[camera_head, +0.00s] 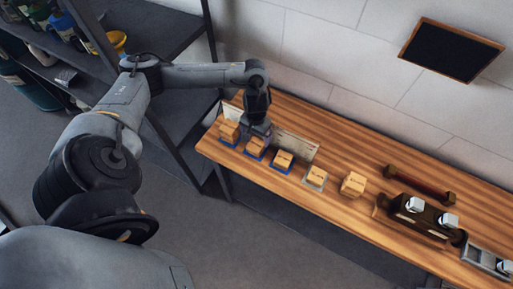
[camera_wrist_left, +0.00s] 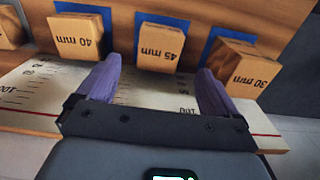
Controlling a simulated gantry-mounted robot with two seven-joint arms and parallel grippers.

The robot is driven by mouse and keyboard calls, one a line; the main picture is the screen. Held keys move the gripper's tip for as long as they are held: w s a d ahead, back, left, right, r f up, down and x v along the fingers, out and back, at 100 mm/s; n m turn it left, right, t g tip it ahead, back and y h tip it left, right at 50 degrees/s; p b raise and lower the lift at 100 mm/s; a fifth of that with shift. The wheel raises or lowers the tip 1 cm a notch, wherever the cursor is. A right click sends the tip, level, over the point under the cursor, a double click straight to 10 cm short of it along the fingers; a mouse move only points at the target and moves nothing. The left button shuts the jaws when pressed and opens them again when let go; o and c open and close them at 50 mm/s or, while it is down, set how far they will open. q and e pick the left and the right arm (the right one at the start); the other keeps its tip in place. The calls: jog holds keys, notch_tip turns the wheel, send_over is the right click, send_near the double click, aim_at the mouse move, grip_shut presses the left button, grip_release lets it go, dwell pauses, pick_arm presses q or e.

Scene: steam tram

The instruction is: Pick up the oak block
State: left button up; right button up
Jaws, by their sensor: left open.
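Several light-brown wooden blocks stand in a row on the bench. In the left wrist view their labels read 40 mm (camera_wrist_left: 78,34), 45 mm (camera_wrist_left: 160,46) and 30 mm (camera_wrist_left: 242,68), upside down, each at a blue pad. I cannot tell by label which is the oak block. In the head view one block (camera_head: 353,184) stands bare on the wood at the right end of the row. My left gripper (camera_wrist_left: 160,88) is open and empty. Its fingertips lie either side of the 45 mm block's line, just short of it. My right gripper is not in view.
A pale board (camera_head: 300,148) with printed marks lies behind the blocks on the wooden bench (camera_head: 300,107). To the right are a dark red bar (camera_head: 420,184), a dark model body (camera_head: 425,217) and a grey tray (camera_head: 480,258). A dark shelf (camera_head: 165,32) stands left.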

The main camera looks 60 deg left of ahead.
aim_at(256, 144)
pick_arm(q)
jog(key=shift+f, duration=1.55)
jog(key=shift+d+f+b, duration=0.1)
jog(key=shift+f+b, duration=0.4)
jog(key=shift+f, duration=1.65)
jog(key=shift+c, duration=0.2)
jog(key=c, duration=1.1)
jog(key=shift+o, duration=0.2)
jog(key=shift+r, duration=0.1)
